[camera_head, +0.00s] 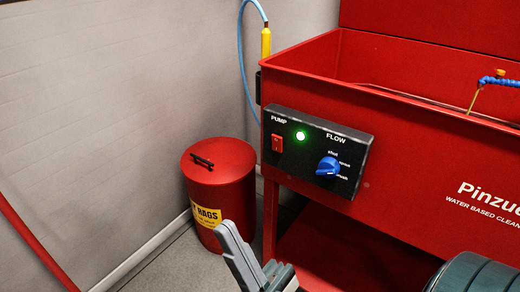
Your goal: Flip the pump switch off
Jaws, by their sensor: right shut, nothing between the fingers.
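The pump switch (277,143) is a small red rocker under the word PUMP, at the left of a black control panel (314,179) on the front of a red parts washer (421,170). A green light (300,135) glows beside it. A blue FLOW knob (327,166) sits to the right. My right gripper (236,240) comes in from the bottom, below and left of the panel, apart from the switch. Its grey fingers are shut with nothing between them. My left gripper is not in view.
A red rag bin (219,185) with a black lid handle stands on the floor left of the washer. A blue hose (240,55) with a yellow fitting (266,43) hangs at the washer's back left corner. The space in front of the panel is clear.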

